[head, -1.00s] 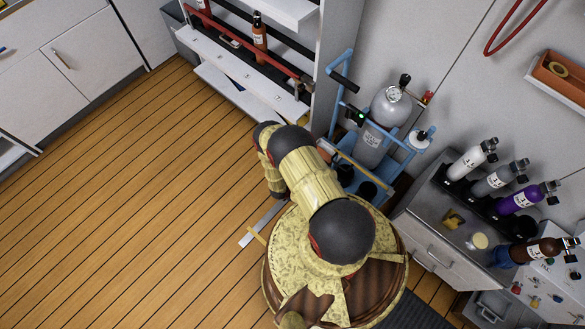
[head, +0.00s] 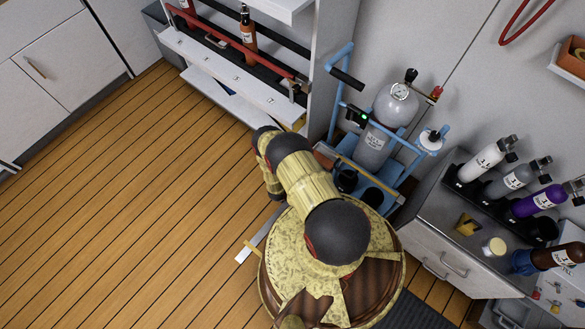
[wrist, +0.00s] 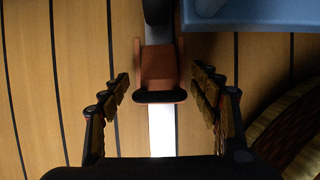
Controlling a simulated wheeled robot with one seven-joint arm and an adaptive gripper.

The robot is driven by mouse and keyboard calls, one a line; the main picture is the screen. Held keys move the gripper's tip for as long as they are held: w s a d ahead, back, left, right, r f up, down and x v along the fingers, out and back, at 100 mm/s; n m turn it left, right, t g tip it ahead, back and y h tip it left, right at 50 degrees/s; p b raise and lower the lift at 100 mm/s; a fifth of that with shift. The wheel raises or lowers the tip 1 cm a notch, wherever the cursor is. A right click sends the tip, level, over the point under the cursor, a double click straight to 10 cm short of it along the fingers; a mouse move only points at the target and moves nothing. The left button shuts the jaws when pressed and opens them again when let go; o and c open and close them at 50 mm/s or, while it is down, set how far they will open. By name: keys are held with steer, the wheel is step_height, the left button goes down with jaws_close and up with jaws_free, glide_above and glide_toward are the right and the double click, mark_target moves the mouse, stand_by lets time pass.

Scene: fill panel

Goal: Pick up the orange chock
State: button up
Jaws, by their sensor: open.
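The orange chock (wrist: 159,68) shows in the wrist view as a dull orange-brown block with a dark near end. It lies low by the floor, in line with the gap between my fingers. My gripper (wrist: 160,88) is open, with one finger on each side of the chock's near end and a gap on both sides. I cannot tell how far above it the fingertips are. In the head view my own arm hides the gripper, and I cannot make out the chock there for certain.
A blue cart (head: 385,165) with a grey cylinder (head: 373,147) stands close by; its blue edge (wrist: 235,12) shows in the wrist view. A pale strip (wrist: 162,130) lies on the floor. A bottle counter (head: 450,235) is at right. Wooden floor is clear at left.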

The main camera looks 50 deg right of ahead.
steer(key=shift+b+x, duration=0.4)
steer(key=shift+x, duration=0.8)
steer(key=c, duration=0.3)
steer(key=c, duration=1.1)
steer(key=shift+c, duration=0.8)
steer(key=shift+r, duration=0.2)
